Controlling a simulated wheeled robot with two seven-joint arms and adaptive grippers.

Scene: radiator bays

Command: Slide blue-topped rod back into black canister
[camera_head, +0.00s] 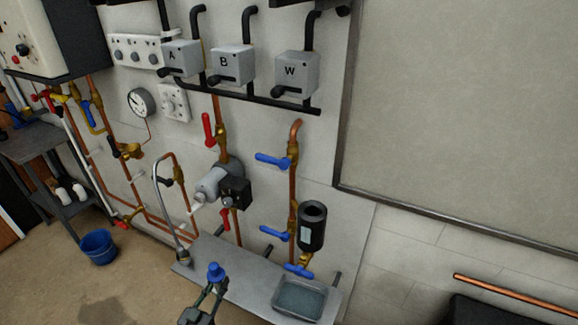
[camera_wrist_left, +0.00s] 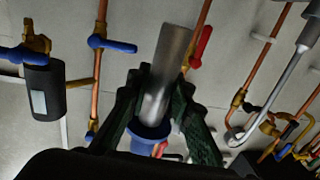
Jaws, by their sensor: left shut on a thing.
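The black canister (camera_head: 311,232) is fixed upright to the wall above a brass fitting, its open round mouth facing up and a pale label on its side. It also shows, turned over, at the left of the wrist view (camera_wrist_left: 42,100). My left gripper (camera_head: 214,287) is shut on the blue-topped rod, whose blue top (camera_head: 215,271) shows above the fingers. In the wrist view the rod's grey metal body (camera_wrist_left: 170,65) sticks out from between the dark fingers, with the blue collar (camera_wrist_left: 150,133) nearer the camera. The rod is apart from the canister, to its lower left in the head view. My right gripper is not in view.
A grey shelf (camera_head: 237,268) runs below the canister and holds a tray (camera_head: 300,283). Copper pipes with blue-handled valves (camera_head: 273,160) stand beside the canister. A grey pump (camera_head: 212,184) and a bent hose (camera_head: 158,185) are to the left. The wall right of the canister is clear.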

